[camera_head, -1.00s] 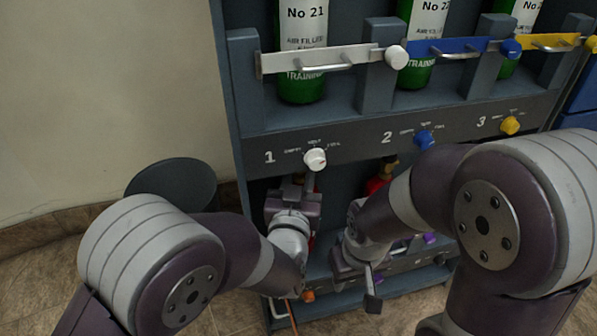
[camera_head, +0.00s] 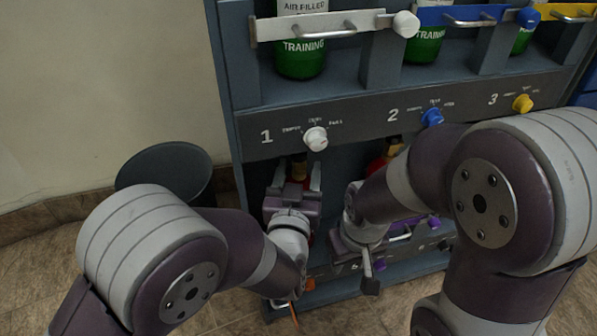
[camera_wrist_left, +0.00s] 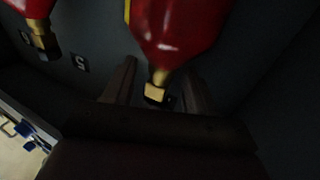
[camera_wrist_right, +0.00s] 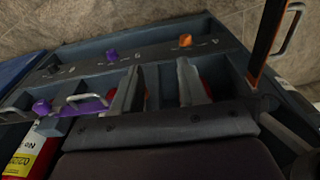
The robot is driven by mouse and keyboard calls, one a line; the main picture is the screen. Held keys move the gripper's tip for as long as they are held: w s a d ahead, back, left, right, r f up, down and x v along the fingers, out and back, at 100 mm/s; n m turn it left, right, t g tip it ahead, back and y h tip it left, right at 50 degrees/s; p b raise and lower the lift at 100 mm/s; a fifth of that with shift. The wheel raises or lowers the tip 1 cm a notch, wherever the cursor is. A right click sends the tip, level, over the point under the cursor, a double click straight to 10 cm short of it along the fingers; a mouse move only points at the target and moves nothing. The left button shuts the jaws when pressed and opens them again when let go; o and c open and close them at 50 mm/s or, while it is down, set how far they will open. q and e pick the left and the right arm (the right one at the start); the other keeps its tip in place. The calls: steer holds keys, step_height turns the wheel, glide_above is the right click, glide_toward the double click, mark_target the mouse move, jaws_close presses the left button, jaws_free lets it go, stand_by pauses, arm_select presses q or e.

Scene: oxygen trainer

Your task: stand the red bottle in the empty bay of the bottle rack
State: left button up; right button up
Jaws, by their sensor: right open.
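A red bottle (camera_wrist_left: 180,25) with a brass neck stands in the lower left bay, under knob 1. Its neck (camera_head: 299,165) also shows in the head view. My left gripper (camera_head: 297,178) is there, with one finger either side of the neck and gaps visible in the left wrist view. Whether the bottle rests on the floor is hidden. The bottle rack (camera_head: 230,60) has an orange bar (camera_wrist_right: 268,40) swung outward at this bay. My right gripper (camera_wrist_right: 160,75) is open low at the rack front, between the orange and purple knobs; red shows beside its fingers.
A second red bottle (camera_head: 385,160) stands in the neighbouring lower bay, partly hidden by my right arm. Green bottles (camera_head: 302,60) fill the upper row behind bars. A dark round bin (camera_head: 165,165) stands left of the rack. The purple bar (camera_wrist_right: 85,103) lies across its bay.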

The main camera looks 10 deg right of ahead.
arm_select(q)
steer(key=shift+s+r, duration=0.15)
steer(key=shift+r, duration=0.05)
steer(key=p+v, duration=0.4)
steer(key=v, duration=0.7)
steer(key=shift+s+a, duration=0.2)
steer(key=shift+s, duration=0.15)
steer(key=shift+f, duration=0.15)
